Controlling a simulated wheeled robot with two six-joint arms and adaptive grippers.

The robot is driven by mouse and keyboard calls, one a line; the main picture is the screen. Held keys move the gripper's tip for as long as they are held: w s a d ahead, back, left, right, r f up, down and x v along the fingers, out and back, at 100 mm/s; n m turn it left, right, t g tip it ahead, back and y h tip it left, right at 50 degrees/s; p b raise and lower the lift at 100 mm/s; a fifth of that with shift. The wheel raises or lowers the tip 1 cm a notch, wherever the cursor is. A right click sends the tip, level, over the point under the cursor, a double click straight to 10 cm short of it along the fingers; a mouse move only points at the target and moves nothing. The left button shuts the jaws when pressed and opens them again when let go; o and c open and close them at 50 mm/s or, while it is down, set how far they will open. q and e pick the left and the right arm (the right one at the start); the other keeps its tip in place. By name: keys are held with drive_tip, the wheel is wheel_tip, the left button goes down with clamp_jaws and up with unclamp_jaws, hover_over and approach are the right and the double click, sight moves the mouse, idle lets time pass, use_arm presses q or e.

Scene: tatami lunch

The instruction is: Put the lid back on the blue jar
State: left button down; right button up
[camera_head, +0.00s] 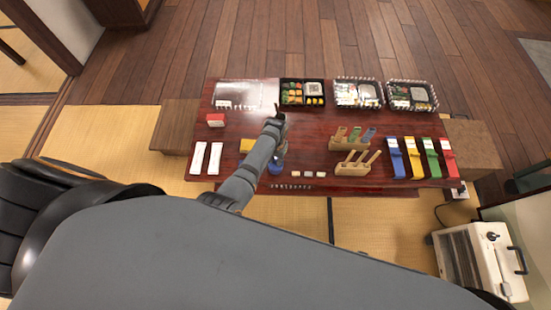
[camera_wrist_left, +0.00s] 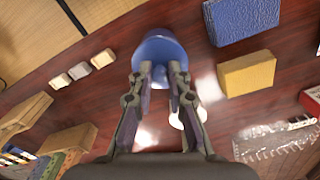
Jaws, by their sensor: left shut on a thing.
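My left gripper (camera_wrist_left: 162,72) is shut on a small blue knob of a rounded blue piece (camera_wrist_left: 158,48), which looks like the lid of the blue jar. In the head view my left gripper (camera_head: 281,150) points down over the table, partly hidden by my arm, and blue (camera_head: 276,168) shows just below it. I cannot tell whether the jar's body is under the lid or how the two meet. My right gripper is not in view.
A yellow block (camera_wrist_left: 247,74) and a blue block (camera_wrist_left: 240,18) lie beside the lid. Small pale blocks (camera_head: 295,174) lie near the front edge. Wooden racks (camera_head: 357,163) stand to the right, food boxes (camera_head: 302,92) at the back. Dark red tabletop (camera_head: 235,125) is bare between them.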

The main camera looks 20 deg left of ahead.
use_arm(q)
drive_tip(key=shift+r+p, duration=0.1)
drive_tip(key=shift+p, duration=0.5)
idle(0.6)
drive_tip(key=shift+f, duration=0.25)
idle(0.6)
drive_tip(key=shift+p, duration=0.35)
idle(0.5)
drive_tip(key=c, duration=1.2)
unclamp_jaws()
drive_tip(key=o, duration=0.5)
